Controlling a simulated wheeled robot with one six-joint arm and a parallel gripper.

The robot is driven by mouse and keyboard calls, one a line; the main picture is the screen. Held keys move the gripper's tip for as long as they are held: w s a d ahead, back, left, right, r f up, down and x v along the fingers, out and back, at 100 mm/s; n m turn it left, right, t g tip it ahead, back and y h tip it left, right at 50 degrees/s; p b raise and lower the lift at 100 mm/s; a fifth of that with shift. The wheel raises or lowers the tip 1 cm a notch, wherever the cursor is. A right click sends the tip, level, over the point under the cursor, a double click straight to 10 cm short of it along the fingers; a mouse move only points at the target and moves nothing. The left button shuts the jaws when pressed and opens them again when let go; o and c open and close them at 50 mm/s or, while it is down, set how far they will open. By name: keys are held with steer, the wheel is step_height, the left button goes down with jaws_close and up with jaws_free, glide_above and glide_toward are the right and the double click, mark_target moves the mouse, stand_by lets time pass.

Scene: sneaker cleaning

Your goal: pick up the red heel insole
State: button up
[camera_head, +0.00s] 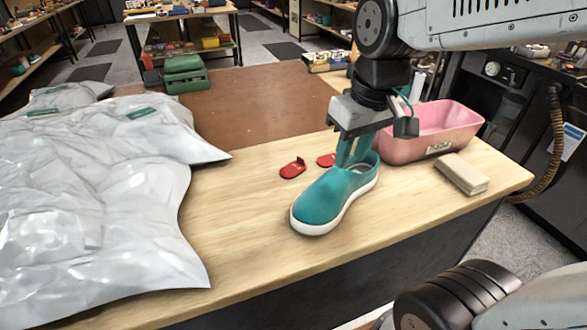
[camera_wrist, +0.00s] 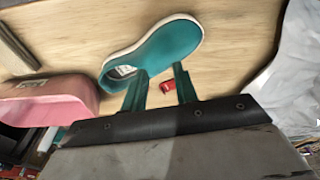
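A red heel insole (camera_head: 292,168) lies flat on the wooden table, left of the shoe. A second red piece (camera_head: 326,159) lies just right of it, partly hidden behind the shoe and my gripper. A teal sneaker (camera_head: 328,192) with a white sole stands upright on the table; it also shows in the wrist view (camera_wrist: 170,45). My gripper (camera_head: 351,164) is above or at the shoe's heel opening, its teal fingers pointing down. In the wrist view my gripper (camera_wrist: 160,68) has its fingers apart with nothing held. A red piece (camera_wrist: 167,86) shows between them, beyond the fingers.
A pink tub (camera_head: 435,130) stands right of the shoe, with a beige block (camera_head: 461,173) in front of it. Silvery-white plastic bags (camera_head: 90,200) cover the table's left side. A green box (camera_head: 184,73) stands at the back. The table front-left of the shoe is clear.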

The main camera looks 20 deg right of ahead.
steer(key=shift+n, duration=0.6)
steer(key=w, duration=0.2)
steer(key=w+f, duration=0.1)
steer(key=w, duration=0.2)
steer(key=w+f, duration=0.1)
steer(key=w, duration=0.2)
steer(key=shift+f, duration=0.15)
steer(key=n+t, duration=0.1)
steer(key=n, duration=0.1)
glide_toward(301, 159)
steer(key=shift+y, duration=0.3)
steer(key=x, duration=0.9)
steer(key=shift+w+d, duration=0.15)
steer(key=shift+d, duration=0.15)
jaws_close()
